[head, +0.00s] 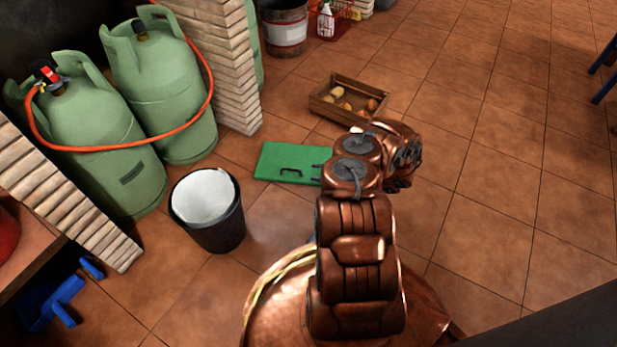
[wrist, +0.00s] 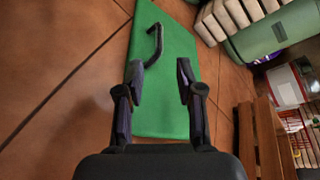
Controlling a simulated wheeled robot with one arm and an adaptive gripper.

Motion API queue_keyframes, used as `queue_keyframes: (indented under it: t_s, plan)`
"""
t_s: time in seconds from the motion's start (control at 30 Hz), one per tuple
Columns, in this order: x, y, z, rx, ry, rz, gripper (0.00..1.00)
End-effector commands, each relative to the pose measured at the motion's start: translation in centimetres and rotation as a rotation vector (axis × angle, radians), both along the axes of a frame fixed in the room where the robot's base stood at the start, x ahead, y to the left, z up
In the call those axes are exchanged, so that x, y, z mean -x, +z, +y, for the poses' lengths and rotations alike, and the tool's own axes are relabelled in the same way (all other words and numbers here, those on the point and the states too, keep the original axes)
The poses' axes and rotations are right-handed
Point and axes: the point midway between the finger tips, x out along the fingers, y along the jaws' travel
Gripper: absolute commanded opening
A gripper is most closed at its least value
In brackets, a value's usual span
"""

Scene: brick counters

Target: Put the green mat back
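The green mat (head: 272,158) lies flat on the tiled floor, left of my arm in the head view, with a dark handle (head: 291,172) on it. My arm hides its right end there. In the wrist view the green mat (wrist: 176,70) runs up and down the picture, and its curved dark handle (wrist: 154,45) shows near the top. My gripper (wrist: 160,79) is open, its two fingers apart, with the mat seen between and beyond them and nothing held.
A wooden crate (head: 325,107) with several roundish items stands behind the mat. A dark bin with a white liner (head: 209,232) stands left of it. Green gas cylinders (head: 163,80) with an orange hose stand beside a brick pillar (head: 235,75).

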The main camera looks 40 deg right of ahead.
Motion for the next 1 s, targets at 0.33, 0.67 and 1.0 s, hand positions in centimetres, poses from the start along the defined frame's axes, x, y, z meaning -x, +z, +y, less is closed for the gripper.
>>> queue_keyframes:
  t_s: [0.33,0.67,1.0]
  plan:
    - [-5.6,7.5,6.8,-0.033,0.194,-0.051,0.37]
    - [-8.9,16.7,16.4,-0.035,0.466,-0.083,0.37]
    - [-7.9,25.0,26.0,0.012,0.75,-0.082,0.37]
